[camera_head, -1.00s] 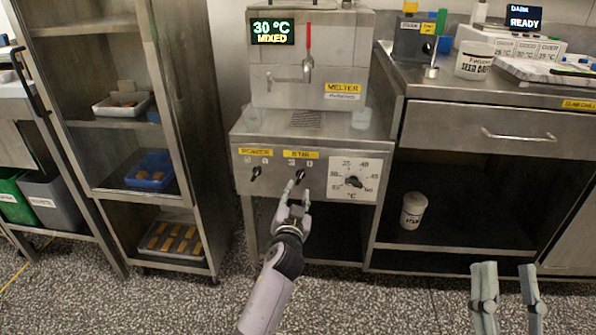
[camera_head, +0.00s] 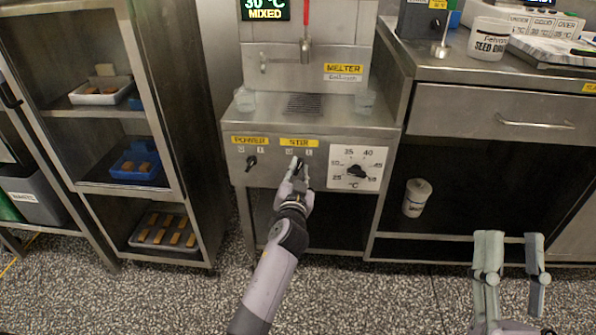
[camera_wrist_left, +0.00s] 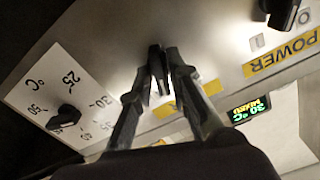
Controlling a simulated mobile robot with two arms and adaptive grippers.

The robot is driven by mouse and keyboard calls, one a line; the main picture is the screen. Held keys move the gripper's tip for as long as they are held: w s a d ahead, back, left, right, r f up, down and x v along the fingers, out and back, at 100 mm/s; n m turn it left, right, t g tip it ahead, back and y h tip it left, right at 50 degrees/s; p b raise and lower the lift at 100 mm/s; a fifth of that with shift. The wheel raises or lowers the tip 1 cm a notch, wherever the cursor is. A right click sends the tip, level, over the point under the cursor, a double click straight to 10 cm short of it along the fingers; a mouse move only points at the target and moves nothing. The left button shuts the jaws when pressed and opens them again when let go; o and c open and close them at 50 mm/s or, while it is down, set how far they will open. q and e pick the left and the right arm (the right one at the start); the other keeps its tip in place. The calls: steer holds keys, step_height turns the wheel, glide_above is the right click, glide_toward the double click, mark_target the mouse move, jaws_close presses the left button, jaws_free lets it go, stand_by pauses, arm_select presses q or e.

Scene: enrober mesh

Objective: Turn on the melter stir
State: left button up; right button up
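The melter (camera_head: 306,69) is a steel machine; its partly cropped display (camera_head: 265,12) reads 30 °C and MIXED. The dark stir knob (camera_head: 299,162) sits on its front panel below the yellow STIR label (camera_head: 299,142). My left gripper (camera_head: 297,172) is at this knob, largely covering it in the head view. In the left wrist view its two fingers (camera_wrist_left: 160,72) close in on either side of the dark knob (camera_wrist_left: 156,58) with little gap. Which mark the knob points to cannot be told. My right gripper (camera_head: 507,245) is open and empty at the lower right.
The power knob (camera_head: 251,163) is left of the stir knob. The temperature dial (camera_head: 357,171) is to its right. An open-front cabinet with trays (camera_head: 161,232) stands at left. A steel counter (camera_head: 445,66) stands at right, with a white container (camera_head: 416,197) on its lower shelf.

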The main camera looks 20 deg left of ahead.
arm_select(q)
jaws_close()
steer(key=shift+m, duration=1.1)
arm_select(e)
steer(key=shift+w+f+g, duration=0.3)
arm_select(q)
steer(key=shift+o, duration=2)
jaws_free()
